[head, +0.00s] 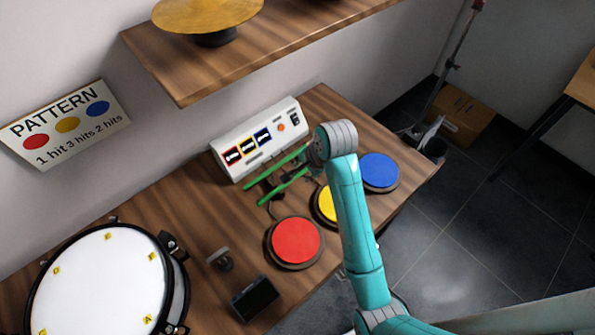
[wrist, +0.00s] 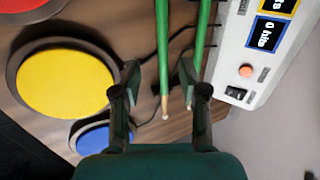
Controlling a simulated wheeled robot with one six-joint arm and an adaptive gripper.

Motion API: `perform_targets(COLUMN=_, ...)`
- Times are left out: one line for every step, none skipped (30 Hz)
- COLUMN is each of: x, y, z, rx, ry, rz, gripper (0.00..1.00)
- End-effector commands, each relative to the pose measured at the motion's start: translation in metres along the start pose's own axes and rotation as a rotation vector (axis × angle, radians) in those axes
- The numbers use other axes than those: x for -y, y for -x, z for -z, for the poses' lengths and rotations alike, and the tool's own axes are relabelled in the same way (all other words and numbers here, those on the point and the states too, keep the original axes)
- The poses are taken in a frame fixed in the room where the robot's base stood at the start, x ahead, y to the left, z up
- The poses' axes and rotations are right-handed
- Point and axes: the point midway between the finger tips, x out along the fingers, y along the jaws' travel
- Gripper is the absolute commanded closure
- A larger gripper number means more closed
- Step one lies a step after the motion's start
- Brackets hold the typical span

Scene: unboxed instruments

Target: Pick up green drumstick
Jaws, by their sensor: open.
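Two green drumsticks lie on the table between the white panel and the round pads. In the head view one drumstick (head: 276,168) is nearer the panel and the other drumstick (head: 281,188) is nearer the pads; my arm hides their right ends. In the wrist view one drumstick (wrist: 162,60) passes between my fingers with its pale tip showing, and the other drumstick (wrist: 201,40) runs by the right finger. My gripper (wrist: 157,75) is open above them. I cannot tell whether a finger touches either stick.
A red pad (head: 296,240), a yellow pad (head: 326,205) and a blue pad (head: 379,171) sit on the table. The white panel (head: 258,142) stands behind. A shelf (head: 290,45) with a cymbal overhangs the back. A drum (head: 95,285) is at left, with a small dark box (head: 254,298) nearby.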

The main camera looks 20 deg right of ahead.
Motion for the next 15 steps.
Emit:
perform_targets(x=0.0, y=-0.007, z=0.0, rx=0.001, ry=0.0, rz=-0.002, gripper=0.57)
perform_targets(x=0.0, y=-0.011, z=0.0, rx=0.001, ry=0.0, rz=-0.002, gripper=0.57)
perform_targets(x=0.0, y=-0.015, z=0.0, rx=0.001, ry=0.0, rz=-0.002, gripper=0.57)
perform_targets(x=0.0, y=-0.017, z=0.0, rx=0.001, ry=0.0, rz=-0.002, gripper=0.57)
perform_targets(x=0.0, y=-0.019, z=0.0, rx=0.0, ry=0.0, rz=-0.001, gripper=0.57)
perform_targets(x=0.0, y=-0.021, z=0.0, rx=0.0, ry=0.0, rz=0.0, gripper=0.57)
perform_targets(x=0.0, y=-0.022, z=0.0, rx=0.0, ry=0.0, rz=0.0, gripper=0.57)
perform_targets(x=0.0, y=-0.024, z=0.0, rx=0.0, ry=0.0, rz=0.0, gripper=0.57)
perform_targets(x=0.0, y=-0.027, z=0.0, rx=0.0, ry=0.0, rz=-0.001, gripper=0.57)
perform_targets(x=0.001, y=-0.03, z=-0.001, rx=0.001, ry=0.001, rz=-0.002, gripper=0.57)
perform_targets(x=0.001, y=-0.033, z=-0.001, rx=0.001, ry=0.001, rz=-0.001, gripper=0.57)
perform_targets(x=0.002, y=-0.039, z=-0.001, rx=0.001, ry=0.001, rz=-0.002, gripper=0.57)
perform_targets(x=0.002, y=-0.043, z=-0.001, rx=0.001, ry=0.001, rz=-0.003, gripper=0.57)
perform_targets(x=0.003, y=-0.048, z=-0.002, rx=0.001, ry=0.001, rz=-0.001, gripper=0.57)
perform_targets(x=0.004, y=-0.053, z=-0.002, rx=0.001, ry=0.001, rz=-0.002, gripper=0.57)
